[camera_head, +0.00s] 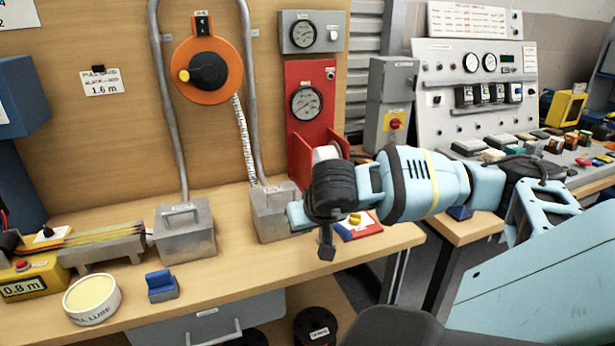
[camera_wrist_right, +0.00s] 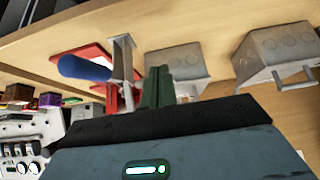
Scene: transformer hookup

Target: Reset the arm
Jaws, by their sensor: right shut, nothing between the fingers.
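My right arm (camera_head: 415,185) reaches in from the right side of the head view, above the front right part of the wooden bench. My right gripper (camera_head: 327,247) points down near the bench edge, in front of the right grey metal box (camera_head: 270,215). In the right wrist view its dark green fingers (camera_wrist_right: 157,88) are together and hold nothing. My left gripper is not in view.
A red tray (camera_head: 362,230) with blue and yellow pieces lies close behind my gripper. Another grey box (camera_head: 185,235), a round lube tin (camera_head: 91,298) and a blue block (camera_head: 161,287) stand to the left. A control panel (camera_head: 478,85) is at the right.

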